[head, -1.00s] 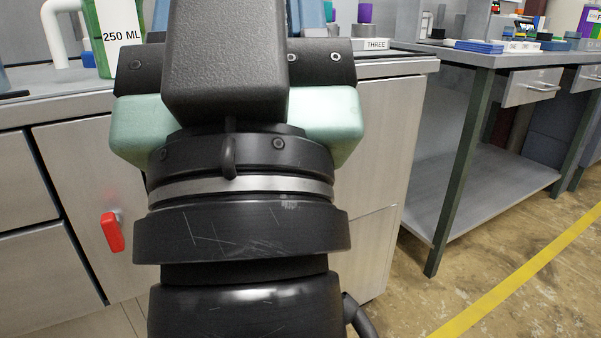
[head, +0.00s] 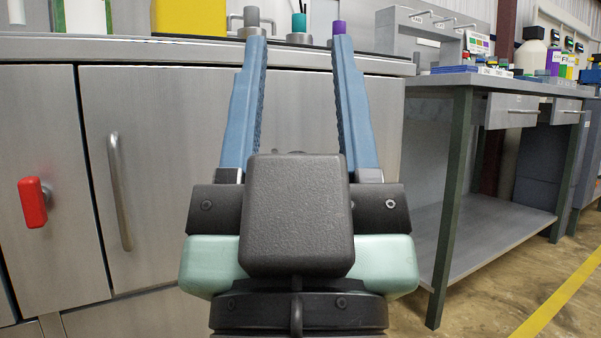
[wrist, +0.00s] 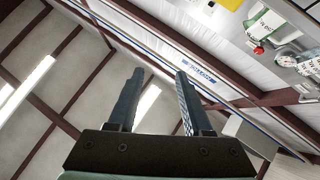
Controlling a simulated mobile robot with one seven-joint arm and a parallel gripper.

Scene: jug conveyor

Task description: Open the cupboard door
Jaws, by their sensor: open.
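The cupboard is grey metal. One door (head: 170,190) has a vertical bar handle (head: 119,190) near its left edge, and it looks closed. A neighbouring door (head: 50,130) at the left carries a red handle (head: 32,202). My gripper (head: 296,40) is in front of the cupboard, right of the bar handle and apart from it. Its two blue fingers point up and are spread wide with nothing between them. The fingers also show in the wrist view (wrist: 157,80), pointing up toward the ceiling. My gripper hides the right part of the door.
A workbench (head: 500,80) with dark legs stands at the right, with an open lower shelf (head: 490,240). Floor with a yellow line (head: 565,285) is clear at the right.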

